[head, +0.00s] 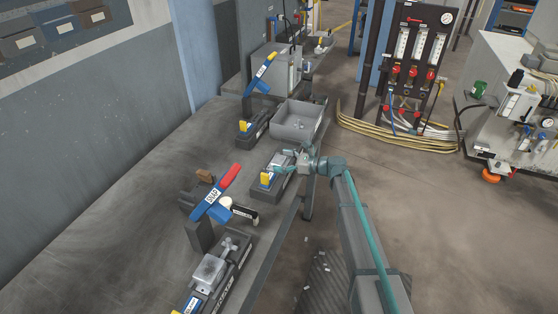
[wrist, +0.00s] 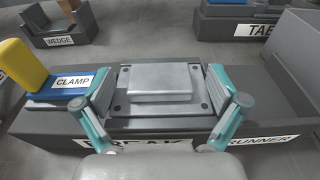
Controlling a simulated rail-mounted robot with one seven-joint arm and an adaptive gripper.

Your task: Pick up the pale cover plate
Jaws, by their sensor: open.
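The pale cover plate (wrist: 165,82) is a grey rectangular plate with a raised middle block and small corner holes. In the wrist view it lies flat on a dark fixture (wrist: 165,126) whose front label is partly hidden. My gripper (wrist: 159,88) is open, with one teal finger at the plate's left side and the other at its right side. I cannot tell whether the fingers touch it. In the head view my gripper (head: 285,166) is at the middle fixture on the bench, and largely hides the plate there.
A blue CLAMP part (wrist: 65,88) with a yellow end sits left of the plate. A grey tray (head: 297,121) stands behind. A fixture with a pale casting (head: 211,269) and a red-and-blue SNAP lever (head: 214,197) are nearer on the bench. The bench's left side is clear.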

